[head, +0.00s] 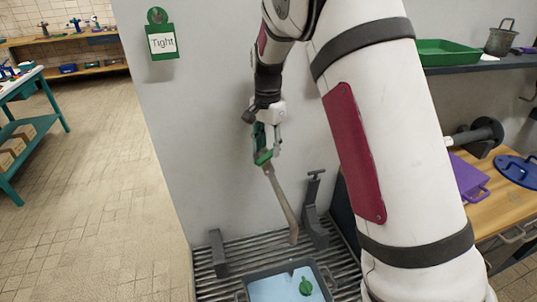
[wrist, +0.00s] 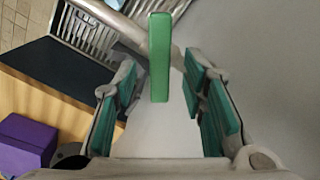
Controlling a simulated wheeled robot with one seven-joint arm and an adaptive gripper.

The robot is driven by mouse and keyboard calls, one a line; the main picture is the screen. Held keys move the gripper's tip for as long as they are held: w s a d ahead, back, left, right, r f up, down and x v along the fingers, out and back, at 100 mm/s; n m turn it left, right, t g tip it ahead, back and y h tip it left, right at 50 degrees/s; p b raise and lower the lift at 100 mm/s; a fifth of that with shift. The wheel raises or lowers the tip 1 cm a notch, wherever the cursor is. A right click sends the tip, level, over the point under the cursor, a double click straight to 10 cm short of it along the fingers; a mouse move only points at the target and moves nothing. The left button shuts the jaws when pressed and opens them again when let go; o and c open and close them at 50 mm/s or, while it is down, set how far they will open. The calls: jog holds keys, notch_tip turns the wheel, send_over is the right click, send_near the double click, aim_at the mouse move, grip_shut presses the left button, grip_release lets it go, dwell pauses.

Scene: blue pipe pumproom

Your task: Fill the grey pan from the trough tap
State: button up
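My gripper (head: 268,142) is beside the upper end of the trough tap, against the grey wall. In the wrist view its green-padded fingers (wrist: 163,108) stand apart, with a green lever (wrist: 160,58) ahead between them and not clamped. The tap's pale metal spout (head: 280,200) slants down towards the trough, and also shows in the wrist view (wrist: 125,27). The grey pan (head: 328,284) sits on the slatted trough below the spout, cut off by the frame's bottom. A light blue surface and a green object (head: 305,287) show inside it. I cannot make out a stream.
Grey brackets (head: 217,253) (head: 315,228) stand on the slatted trough (head: 245,254). A green sign (head: 162,42) reading "Tight" hangs on the wall. Open tiled floor lies left.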

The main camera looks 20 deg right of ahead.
aim_at(268, 154)
jog(key=shift+f, duration=1.85)
grip_shut()
